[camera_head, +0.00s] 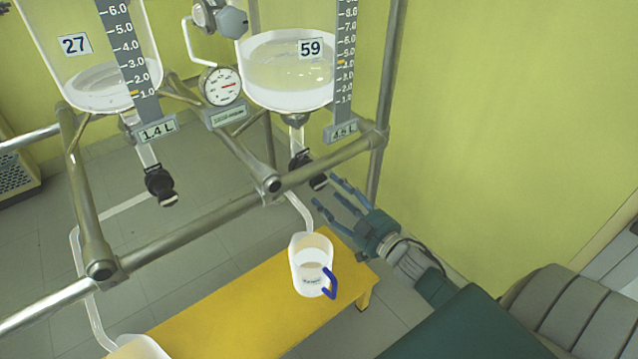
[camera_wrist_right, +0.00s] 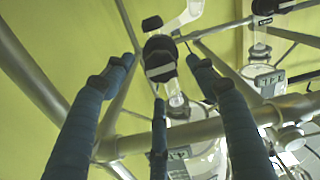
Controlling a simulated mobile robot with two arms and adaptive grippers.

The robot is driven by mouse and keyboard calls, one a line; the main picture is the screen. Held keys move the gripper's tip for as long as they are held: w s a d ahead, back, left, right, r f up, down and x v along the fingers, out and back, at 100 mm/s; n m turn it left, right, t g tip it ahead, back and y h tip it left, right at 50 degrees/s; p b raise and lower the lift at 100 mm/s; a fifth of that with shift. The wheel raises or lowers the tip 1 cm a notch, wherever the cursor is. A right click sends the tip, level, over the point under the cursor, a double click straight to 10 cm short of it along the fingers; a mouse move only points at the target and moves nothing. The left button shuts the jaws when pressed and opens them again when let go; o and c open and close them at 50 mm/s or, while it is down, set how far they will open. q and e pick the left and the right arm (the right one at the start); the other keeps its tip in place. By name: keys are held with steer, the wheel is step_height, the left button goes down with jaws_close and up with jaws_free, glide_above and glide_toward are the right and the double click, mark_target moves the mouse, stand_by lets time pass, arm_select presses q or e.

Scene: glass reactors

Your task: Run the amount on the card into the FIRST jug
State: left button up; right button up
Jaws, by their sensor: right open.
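Two glass reactors hang in a metal frame in the head view: number 27 (camera_head: 90,85) at left and number 59 (camera_head: 285,72) at right, both holding clear liquid. Black-handled taps sit below them, left tap (camera_head: 160,185) and right tap (camera_head: 307,170). A jug with a blue handle (camera_head: 311,262) stands under the right spout; its label is too small to read. Another jug (camera_head: 137,347) is cut off at bottom left. My right gripper (camera_head: 328,192) is open beside the right tap. In the right wrist view its fingers (camera_wrist_right: 160,75) spread around a black tap handle (camera_wrist_right: 160,58), with no visible grip.
Scales beside the vessels carry plates, 1.4 L (camera_head: 157,132) and apparently 4.6 L (camera_head: 343,131). A round gauge (camera_head: 221,86) sits between the vessels.

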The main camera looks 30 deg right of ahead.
mark_target(321, 186)
arm_select(q)
steer(key=v, duration=0.4)
steer(key=shift+w+b, duration=0.2)
steer(key=shift+b, duration=0.2)
arm_select(e)
steer(key=w, duration=0.6)
steer(key=shift+a+f, duration=0.1)
steer(key=shift+a, duration=0.1)
steer(key=c, duration=1.2)
